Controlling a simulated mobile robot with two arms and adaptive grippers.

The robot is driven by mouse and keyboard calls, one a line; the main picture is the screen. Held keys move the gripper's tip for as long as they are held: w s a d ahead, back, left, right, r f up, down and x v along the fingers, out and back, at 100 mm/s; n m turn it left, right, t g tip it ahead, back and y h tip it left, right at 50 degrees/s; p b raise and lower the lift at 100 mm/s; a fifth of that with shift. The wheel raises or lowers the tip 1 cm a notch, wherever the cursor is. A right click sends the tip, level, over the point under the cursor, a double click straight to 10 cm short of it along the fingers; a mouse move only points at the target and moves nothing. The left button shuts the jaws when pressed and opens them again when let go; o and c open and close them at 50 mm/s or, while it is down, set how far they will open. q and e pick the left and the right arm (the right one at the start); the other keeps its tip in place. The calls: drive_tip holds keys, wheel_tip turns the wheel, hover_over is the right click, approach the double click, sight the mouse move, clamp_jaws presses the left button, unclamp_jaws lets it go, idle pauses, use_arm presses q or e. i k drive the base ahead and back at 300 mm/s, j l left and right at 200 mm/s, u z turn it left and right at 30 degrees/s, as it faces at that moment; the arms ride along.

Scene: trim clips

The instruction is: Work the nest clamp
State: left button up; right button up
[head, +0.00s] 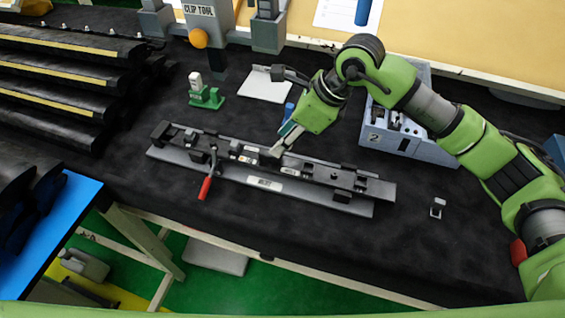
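The nest is a long black fixture (340,178) on a grey base plate (265,183), lying slantwise across the dark bench mat. Its clamp (213,158) sits on the left part, with a red handle (205,188) pointing toward the front edge and out past the base plate. My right gripper (277,150) reaches down from the right, with its fingertips at the middle of the nest, right of the clamp and apart from the red handle. I cannot tell if it touches the nest, or whether its fingers are open or shut. My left gripper is not in view.
A grey bin marked 2 (400,135) stands behind right. A green stand (206,97), a white sheet (265,88) and the clip tool (199,25) are behind. A small grey clip (437,207) lies right. Black trims (65,70) fill the left.

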sight(207, 182)
drive_tip(key=k, duration=1.5)
